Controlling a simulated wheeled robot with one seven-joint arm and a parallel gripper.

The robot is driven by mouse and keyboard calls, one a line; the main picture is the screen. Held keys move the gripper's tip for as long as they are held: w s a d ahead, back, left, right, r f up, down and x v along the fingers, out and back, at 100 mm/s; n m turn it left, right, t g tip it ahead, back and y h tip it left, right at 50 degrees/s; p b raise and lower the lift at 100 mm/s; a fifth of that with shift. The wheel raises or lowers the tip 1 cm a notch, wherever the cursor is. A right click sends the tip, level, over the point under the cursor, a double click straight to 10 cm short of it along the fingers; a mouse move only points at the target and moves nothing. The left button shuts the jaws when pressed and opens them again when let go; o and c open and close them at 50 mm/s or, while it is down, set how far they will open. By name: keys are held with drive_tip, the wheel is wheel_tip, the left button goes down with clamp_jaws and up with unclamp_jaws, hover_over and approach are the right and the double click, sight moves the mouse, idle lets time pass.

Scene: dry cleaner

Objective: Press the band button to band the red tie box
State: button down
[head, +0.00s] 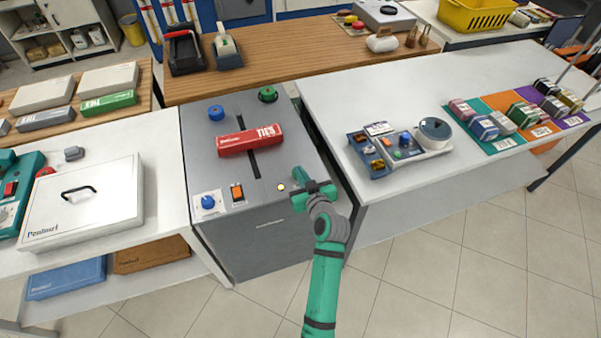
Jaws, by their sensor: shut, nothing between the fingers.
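The red tie box (249,139), lettered "TIES", lies across the dark slot in the top of the grey banding machine (222,170). Along the machine's front edge are a blue dial (208,202) on a white plate, an orange rocker switch (237,192) and a small round yellowish button or lamp (281,187). No label shows clearly which one is the band button. My gripper (299,190) is shut and empty at the machine's front right corner, just right of the small round part. Whether it touches the machine cannot be told. No band is visible on the box.
A blue knob (216,113) and a green knob (267,94) stand at the machine's back. A white table (400,90) is on the right, with a small device (405,140). A white lidded case (85,205) lies on the left table.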

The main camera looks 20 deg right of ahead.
drive_tip(key=shift+a+f, duration=0.1)
drive_tip(key=shift+f, duration=1.15)
drive_tip(key=shift+s+f, duration=0.2)
drive_tip(key=shift+r, duration=0.5)
wheel_tip(320, 180, up, 4)
drive_tip(key=shift+r, duration=0.2)
drive_tip(key=v, duration=0.9)
drive_tip(key=shift+s+r, duration=0.2)
drive_tip(key=shift+r, duration=0.1)
drive_tip(key=shift+w, duration=0.15)
drive_tip(key=shift+f, duration=0.1)
